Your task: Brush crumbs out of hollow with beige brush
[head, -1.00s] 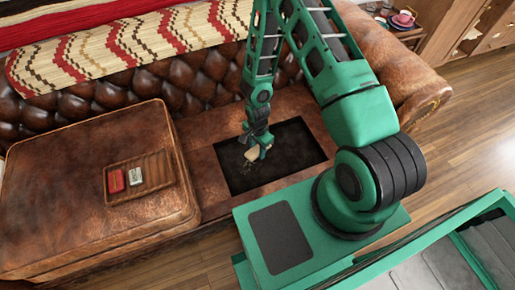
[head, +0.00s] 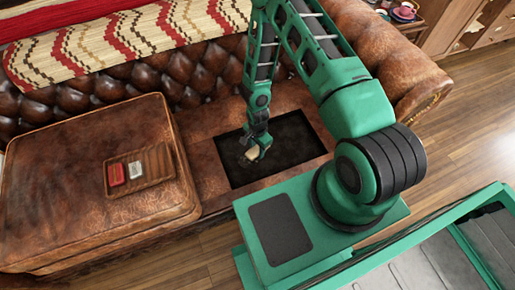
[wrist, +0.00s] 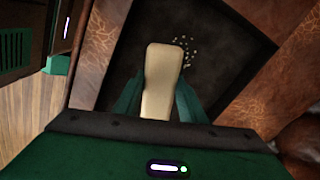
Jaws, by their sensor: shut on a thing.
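My gripper (head: 257,150) is shut on the beige brush (head: 251,154), over the left part of the dark hollow (head: 295,145) in the leather sofa seat. In the wrist view the brush (wrist: 160,80) sits between the two green fingers (wrist: 156,100), its far end pointing into the hollow (wrist: 225,45). Pale crumbs (wrist: 183,50) lie scattered on the dark floor of the hollow, just beyond and to the right of the brush tip. I cannot tell whether the brush touches the floor.
A leather cushion (head: 80,190) stands left of the hollow, bearing a wooden tray (head: 155,165) with a red box (head: 116,174) and a pale box (head: 136,169). The tufted backrest (head: 190,75) with a patterned blanket (head: 120,45) rises behind. The sofa arm (head: 400,65) is at right.

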